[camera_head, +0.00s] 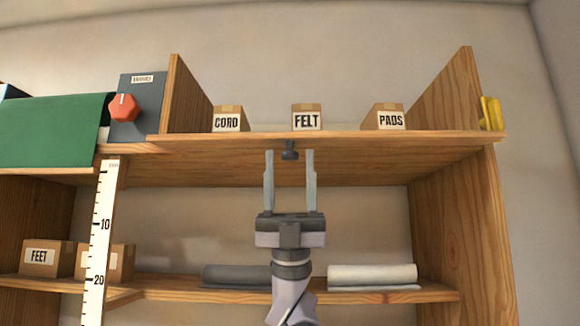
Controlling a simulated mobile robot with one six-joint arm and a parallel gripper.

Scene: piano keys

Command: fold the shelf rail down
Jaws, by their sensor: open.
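A wooden shelf rail (400,135) seems to be the pale strip along the front edge of the upper shelf. I cannot tell how it is hinged or which way it is folded. A small dark knob (290,149) hangs just below this edge at the middle. My gripper (290,160) points up, open and empty. In the picture its two fingertips stand on either side of the knob with gaps. I cannot tell whether they are level with it in depth.
Boxes marked CORD (230,120), FELT (307,118) and PADS (385,118) sit on the upper shelf. A dark box with a red knob (123,107) and a green cloth (50,132) are left. A ruler (101,235) hangs left. Rolls (372,275) lie on the lower shelf.

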